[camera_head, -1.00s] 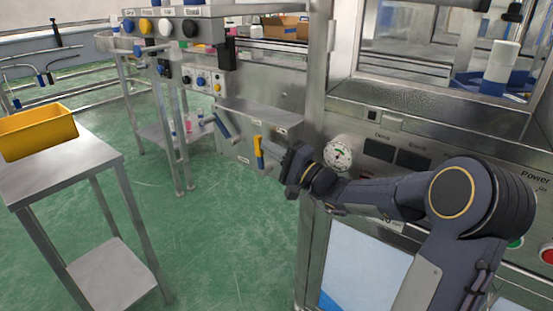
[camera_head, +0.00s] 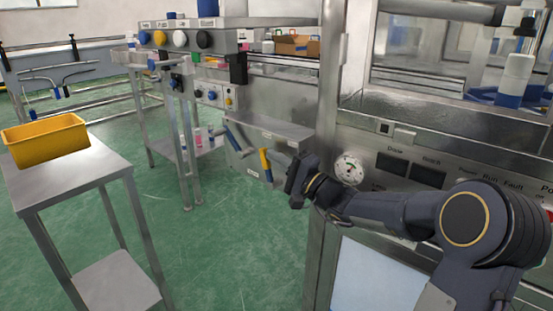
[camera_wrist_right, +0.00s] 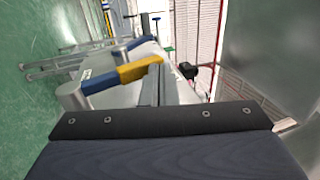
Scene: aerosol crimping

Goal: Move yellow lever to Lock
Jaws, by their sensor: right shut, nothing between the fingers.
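The yellow lever (camera_head: 264,161) is on the front of the metal machine in the head view. It has a yellow part and a blue part and stands steep, slightly tilted. It also shows in the right wrist view (camera_wrist_right: 136,70), joined to a grey round pivot. My right gripper (camera_head: 292,181) is just right of the lever in the head view. In the right wrist view its shut, empty fingers (camera_wrist_right: 160,80) point away beside the lever's yellow end. I cannot tell whether they touch it. My left gripper is not in view.
A blue lever (camera_head: 238,140) sits left of the yellow one on the same machine. A pressure gauge (camera_head: 349,169) and a display panel are to the right. A yellow bin (camera_head: 46,139) stands on a metal table (camera_head: 75,185). Green floor is free between.

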